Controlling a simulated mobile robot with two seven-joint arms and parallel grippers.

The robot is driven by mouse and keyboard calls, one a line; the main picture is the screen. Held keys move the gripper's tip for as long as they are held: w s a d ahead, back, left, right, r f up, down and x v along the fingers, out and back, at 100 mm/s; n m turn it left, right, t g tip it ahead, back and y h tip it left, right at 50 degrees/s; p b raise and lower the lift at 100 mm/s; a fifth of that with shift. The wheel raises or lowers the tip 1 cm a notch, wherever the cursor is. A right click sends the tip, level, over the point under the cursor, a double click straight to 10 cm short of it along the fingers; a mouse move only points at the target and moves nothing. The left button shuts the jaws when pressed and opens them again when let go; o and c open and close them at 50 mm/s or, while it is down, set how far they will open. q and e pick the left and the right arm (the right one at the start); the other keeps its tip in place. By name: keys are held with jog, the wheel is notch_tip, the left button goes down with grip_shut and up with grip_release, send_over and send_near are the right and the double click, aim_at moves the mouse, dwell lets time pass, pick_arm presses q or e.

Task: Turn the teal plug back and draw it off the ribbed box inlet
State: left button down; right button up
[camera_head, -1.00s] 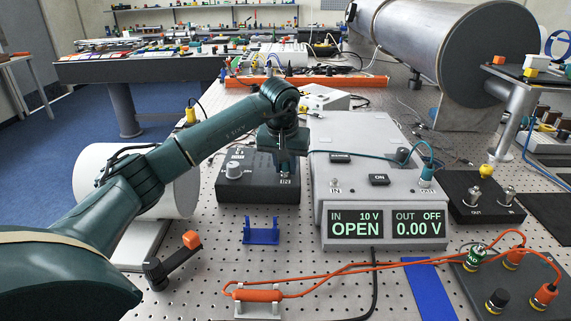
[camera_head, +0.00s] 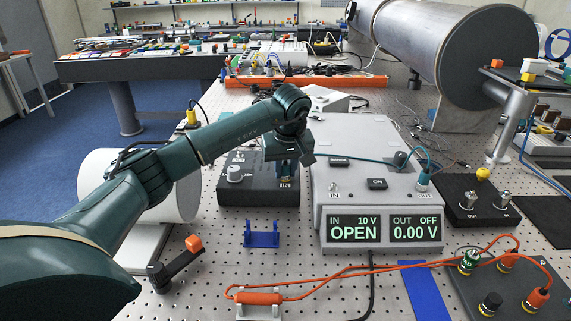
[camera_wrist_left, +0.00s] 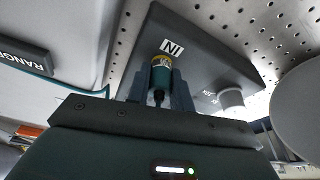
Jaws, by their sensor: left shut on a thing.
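The teal plug (camera_wrist_left: 158,76) shows in the left wrist view between my left gripper's two fingers, with a yellowish ring at its far end and a dark cable end towards me. My left gripper (camera_wrist_left: 160,92) is shut on it. The plug's far end meets the dark box (camera_wrist_left: 205,62) beside a white IN label; whether it is fully seated there cannot be told. In the head view my left gripper (camera_head: 287,178) points down at the right front part of the dark ribbed box (camera_head: 245,192), and largely hides the plug. My right gripper is not in view.
A grey meter (camera_head: 350,150) reading OPEN and 0.00 V stands close to the right of the gripper. A grey knob (camera_head: 235,173) rises from the box to the left. A blue cradle (camera_head: 262,234) and an orange-bodied lead (camera_head: 258,298) are in front.

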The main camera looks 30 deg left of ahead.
pick_arm(q)
jog(key=shift+r+n+g+p, duration=0.15)
jog(key=shift+n+p, duration=0.2)
jog(key=shift+n, duration=0.25)
jog(key=shift+r+n+g+p, duration=0.15)
jog(key=shift+n+p, duration=0.2)
jog(key=shift+n, duration=0.25)
jog(key=shift+f+n+y, duration=0.1)
jog(key=shift+n+y, duration=0.2)
jog(key=shift+n, duration=0.4)
jog(key=shift+f+n+g+p, duration=0.2)
jog(key=shift+n+g+p, duration=0.1)
jog(key=shift+n, duration=0.4)
jog(key=shift+r+n+p, duration=0.15)
jog(key=shift+n+p, duration=0.4)
jog(key=shift+n, duration=0.35)
jog(key=shift+n+g, duration=0.5)
jog(key=shift+n, duration=0.4)
